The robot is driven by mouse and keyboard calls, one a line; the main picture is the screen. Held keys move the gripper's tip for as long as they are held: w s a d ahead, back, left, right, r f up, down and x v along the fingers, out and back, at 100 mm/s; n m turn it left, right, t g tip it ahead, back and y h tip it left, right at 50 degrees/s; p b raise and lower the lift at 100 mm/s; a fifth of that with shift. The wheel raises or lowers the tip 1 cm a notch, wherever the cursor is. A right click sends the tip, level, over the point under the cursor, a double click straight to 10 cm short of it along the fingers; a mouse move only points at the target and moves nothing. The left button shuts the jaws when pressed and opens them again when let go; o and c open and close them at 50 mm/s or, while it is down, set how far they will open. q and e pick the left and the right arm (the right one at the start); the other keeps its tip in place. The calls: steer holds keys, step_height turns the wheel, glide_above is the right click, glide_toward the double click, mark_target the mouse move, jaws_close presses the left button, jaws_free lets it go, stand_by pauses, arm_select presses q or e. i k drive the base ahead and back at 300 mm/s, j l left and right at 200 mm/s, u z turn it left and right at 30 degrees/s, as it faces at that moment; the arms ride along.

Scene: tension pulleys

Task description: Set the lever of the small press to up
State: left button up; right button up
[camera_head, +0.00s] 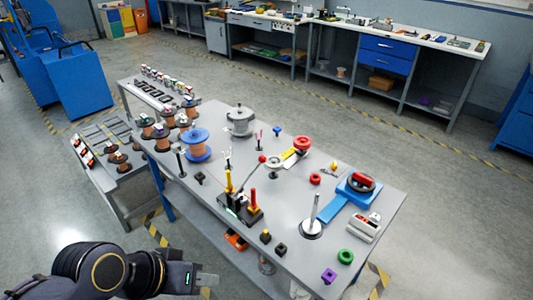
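On the grey table (328,262), a black-based device (243,213) near the middle carries upright yellow and red parts. A thin rod with a red ball (262,158) rises at a slant behind it; this looks like a lever, tilted up and to the right. I cannot tell for sure that this is the small press. My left gripper (207,281) is at the bottom of the view, in front of the table's near edge and apart from the device. Its fingers are small and seen from the side, so its opening is unclear. My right gripper is not in view.
A blue device (340,203), a metal post on a round base (312,228) and a green ring (345,257) are at right.

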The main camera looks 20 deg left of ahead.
mark_target(262, 159)
steer(key=i+l+u, duration=0.1)
steer(key=l, duration=0.3)
steer(key=i+l+u, duration=0.1)
steer(key=l, duration=0.3)
steer(key=i+l, duration=0.15)
steer(key=l, duration=0.25)
steer(key=i+l+u, duration=0.15)
steer(key=l, duration=0.3)
steer(key=u, duration=1.25)
